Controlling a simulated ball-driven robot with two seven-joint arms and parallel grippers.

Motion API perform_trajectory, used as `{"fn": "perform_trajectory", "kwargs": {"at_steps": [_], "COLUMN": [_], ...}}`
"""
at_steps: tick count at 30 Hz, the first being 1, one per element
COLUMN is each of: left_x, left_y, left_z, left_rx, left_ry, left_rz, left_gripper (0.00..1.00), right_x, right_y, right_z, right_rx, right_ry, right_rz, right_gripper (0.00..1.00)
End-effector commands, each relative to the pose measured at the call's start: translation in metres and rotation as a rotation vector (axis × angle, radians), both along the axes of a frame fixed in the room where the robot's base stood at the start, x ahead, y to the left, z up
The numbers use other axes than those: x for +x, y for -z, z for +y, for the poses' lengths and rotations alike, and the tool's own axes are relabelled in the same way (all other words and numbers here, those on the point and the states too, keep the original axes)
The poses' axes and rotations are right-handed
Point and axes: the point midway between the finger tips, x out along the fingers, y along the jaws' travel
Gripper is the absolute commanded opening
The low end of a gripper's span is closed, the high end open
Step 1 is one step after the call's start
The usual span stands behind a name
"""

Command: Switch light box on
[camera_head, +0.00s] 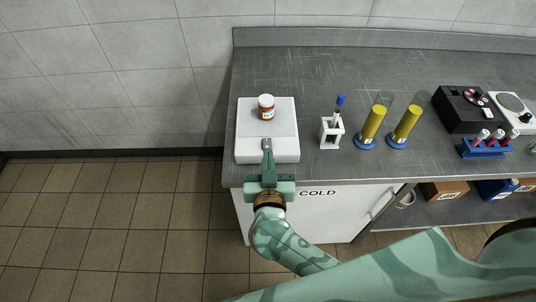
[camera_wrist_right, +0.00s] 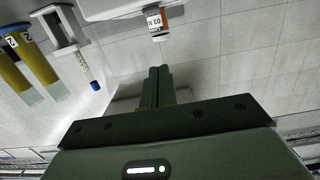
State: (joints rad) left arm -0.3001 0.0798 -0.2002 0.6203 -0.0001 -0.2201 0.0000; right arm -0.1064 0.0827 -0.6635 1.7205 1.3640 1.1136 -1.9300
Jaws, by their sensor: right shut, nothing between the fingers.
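The light box (camera_head: 284,110) is a white box with a flat top on the grey counter, at the counter's left end. A grey patch, perhaps its switch, shows at its front by my fingertips. My right gripper (camera_head: 267,146) is shut and empty, with its fingertips at the front part of the light box. I cannot tell whether they touch it. In the wrist view the shut fingers (camera_wrist_right: 161,72) point toward the pale box edge (camera_wrist_right: 120,8). The lamp's state cannot be told. My left gripper is not in view.
A small orange-brown jar with a white lid (camera_head: 266,107) stands on the light box. To the right are a white rack (camera_head: 331,133) with a blue-capped tube, two yellow-filled cylinders (camera_head: 373,122), a black device (camera_head: 466,108) and a blue tube rack (camera_head: 485,148). A white COLD cabinet (camera_head: 330,215) is below.

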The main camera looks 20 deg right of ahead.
Motion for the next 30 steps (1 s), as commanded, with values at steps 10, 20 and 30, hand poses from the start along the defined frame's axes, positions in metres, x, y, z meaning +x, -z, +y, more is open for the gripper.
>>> {"fn": "perform_trajectory", "kwargs": {"at_steps": [10, 20, 30], "left_x": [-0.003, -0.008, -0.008], "left_y": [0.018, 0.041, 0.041], "left_z": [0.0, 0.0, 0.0], "left_rx": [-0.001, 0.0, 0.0], "left_ry": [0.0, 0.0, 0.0], "left_rz": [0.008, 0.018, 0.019], "left_gripper": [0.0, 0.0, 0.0], "right_x": [0.07, 0.086, 0.086], "right_y": [0.01, 0.046, 0.048], "right_z": [-0.02, -0.025, -0.025], "right_rx": [-0.002, -0.002, 0.0], "right_ry": [0.001, 0.0, 0.0], "right_rz": [-0.003, 0.002, 0.0], "right_gripper": [0.0, 0.0, 0.0]}}
